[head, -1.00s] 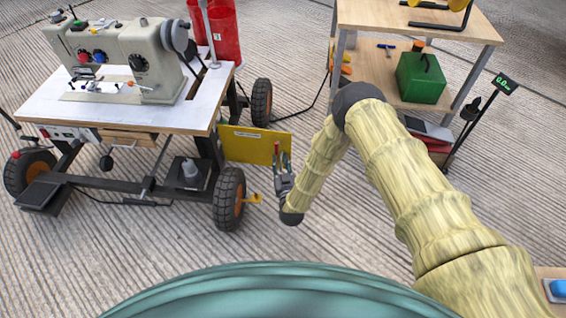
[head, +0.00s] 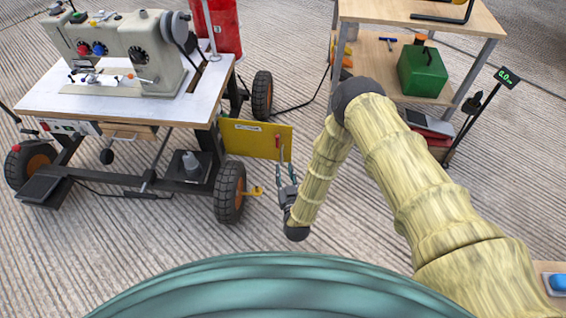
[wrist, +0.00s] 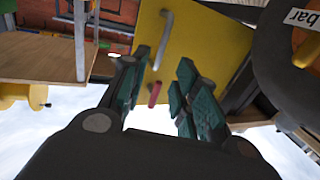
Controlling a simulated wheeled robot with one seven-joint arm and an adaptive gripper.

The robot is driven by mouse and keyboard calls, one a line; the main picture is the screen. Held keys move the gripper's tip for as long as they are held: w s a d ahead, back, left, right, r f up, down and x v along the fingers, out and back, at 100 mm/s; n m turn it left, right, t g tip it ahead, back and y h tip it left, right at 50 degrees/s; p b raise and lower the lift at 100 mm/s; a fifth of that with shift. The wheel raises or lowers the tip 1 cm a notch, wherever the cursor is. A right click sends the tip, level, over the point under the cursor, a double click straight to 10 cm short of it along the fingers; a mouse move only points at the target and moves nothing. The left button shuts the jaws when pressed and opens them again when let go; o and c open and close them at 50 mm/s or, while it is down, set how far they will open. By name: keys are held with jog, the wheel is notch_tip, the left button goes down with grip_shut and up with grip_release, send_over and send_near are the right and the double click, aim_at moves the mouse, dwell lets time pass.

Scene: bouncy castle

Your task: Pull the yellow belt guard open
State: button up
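The yellow belt guard (head: 250,140) is a flat panel hanging at the right end of the sewing machine table, above the right wheel. It fills the upper middle of the wrist view (wrist: 200,50). A grey bar handle (wrist: 162,38) is on its face, and a red peg-like part (wrist: 155,93) shows near its edge; the part also shows in the head view (head: 278,141). My gripper (head: 286,165) is close to the guard's right end. In the wrist view my gripper (wrist: 160,80) is open, its green-padded fingers apart, with nothing gripped. Contact with the guard cannot be told.
The sewing machine (head: 135,50) stands on the white-topped wheeled table (head: 60,90). A yellow latch-like piece (head: 254,191) sticks out beside the right wheel (head: 229,193). A wooden shelf with a green box (head: 422,71) stands at the back right. Floor around my gripper is clear.

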jog(key=shift+v, duration=2)
jog(key=s+d+f+g+h, duration=0.2)
jog(key=s+d+f+g, duration=0.3)
jog(key=s+d+g, duration=0.6)
jog(key=s+d+r+m+g+h, duration=0.1)
jog(key=s+d+r+g, duration=0.1)
jog(key=s+d, duration=0.45)
jog(key=s+d+r+m+g, duration=0.1)
jog(key=s+d+r+g, duration=0.2)
jog(key=s, duration=0.6)
jog(key=s+d+r+m+g+h, duration=0.15)
jog(key=s+d, duration=0.25)
jog(key=s, duration=0.4)
notch_tip(320, 180, up, 30)
jog(key=p, duration=3)
jog(key=shift+n+y, duration=0.25)
